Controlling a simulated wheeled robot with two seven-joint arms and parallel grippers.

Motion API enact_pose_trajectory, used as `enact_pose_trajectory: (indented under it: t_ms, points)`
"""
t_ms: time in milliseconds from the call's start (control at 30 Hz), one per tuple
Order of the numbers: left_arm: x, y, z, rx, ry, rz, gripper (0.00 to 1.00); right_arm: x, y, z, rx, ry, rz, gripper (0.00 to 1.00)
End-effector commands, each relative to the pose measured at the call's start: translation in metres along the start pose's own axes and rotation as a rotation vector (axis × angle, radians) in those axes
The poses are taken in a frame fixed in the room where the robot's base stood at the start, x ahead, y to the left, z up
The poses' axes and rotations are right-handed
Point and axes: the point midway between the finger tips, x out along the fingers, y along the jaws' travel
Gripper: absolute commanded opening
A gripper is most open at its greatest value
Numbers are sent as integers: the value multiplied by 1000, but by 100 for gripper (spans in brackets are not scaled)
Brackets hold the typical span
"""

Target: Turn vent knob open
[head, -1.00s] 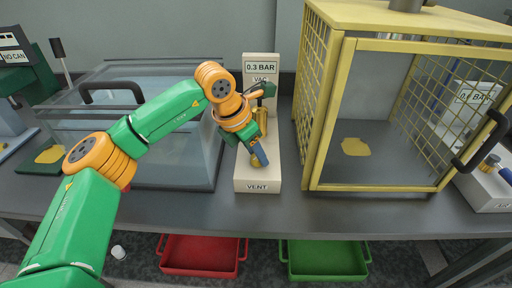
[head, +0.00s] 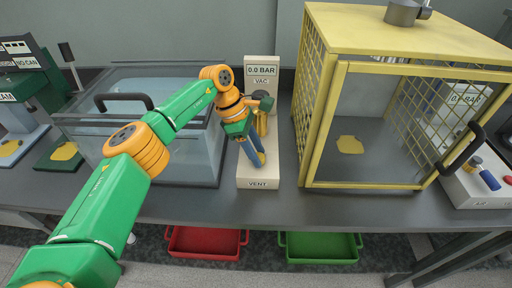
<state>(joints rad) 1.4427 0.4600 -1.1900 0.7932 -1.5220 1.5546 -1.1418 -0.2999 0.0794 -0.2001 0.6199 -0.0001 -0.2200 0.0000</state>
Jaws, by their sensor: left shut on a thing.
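The white vent panel (head: 257,183) stands upright on the bench, with VAC marked above and VENT on its foot. Its display (head: 262,70) reads 0.0 BAR. The vent knob (head: 249,151) shows as a blue bar with brass-coloured parts beside it, slanting down towards the VENT label. My left gripper (head: 252,121) is in front of the panel and shut on the knob. The fingers hide the knob's upper part and the exact contact. My right gripper is out of view.
A yellow mesh cage (head: 320,110) stands close to the right of the panel. A clear tank (head: 190,165) with a black handle stands to the left. A red tray (head: 207,254) and a green tray (head: 320,261) lie below the bench. The bench front edge is clear.

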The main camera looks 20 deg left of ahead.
Motion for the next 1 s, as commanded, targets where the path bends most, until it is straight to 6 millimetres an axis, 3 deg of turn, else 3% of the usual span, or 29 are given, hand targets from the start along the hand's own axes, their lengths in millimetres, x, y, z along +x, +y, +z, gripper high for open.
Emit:
enact_pose_trajectory:
  t_ms: [800, 833, 933, 1000]
  points:
    - [2, -1, 0, 107, 2, -47, 0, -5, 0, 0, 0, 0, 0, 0]
    - [2, -1, 0, 107, 2, -48, 46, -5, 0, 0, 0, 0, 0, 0]
    - [1, 0, 0, 107, 2, -47, 73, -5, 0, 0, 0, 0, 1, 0]
    - [1, 0, 0, 106, 2, -46, 74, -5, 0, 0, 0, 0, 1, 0]
